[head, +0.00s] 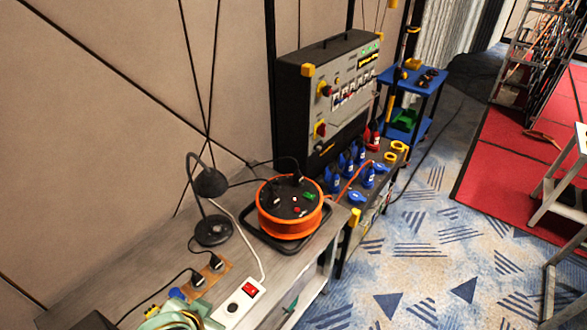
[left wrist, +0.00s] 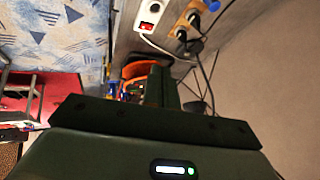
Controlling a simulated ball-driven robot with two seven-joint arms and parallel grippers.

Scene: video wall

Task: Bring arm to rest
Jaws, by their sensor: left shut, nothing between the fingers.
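My left gripper (left wrist: 156,84) shows in the left wrist view as dark fingers closed together, with nothing between them. Behind its fingers are the orange cable reel (left wrist: 133,70) and the edge of the grey bench. I cannot pick out the left gripper in the head view. My right gripper is in neither view.
In the head view, the grey bench (head: 150,257) holds a black desk lamp (head: 212,230), an orange cable reel (head: 290,207) in a black tray and a white power strip (head: 240,302). A control panel box (head: 335,95) stands behind. Patterned carpet (head: 425,255) lies open at right.

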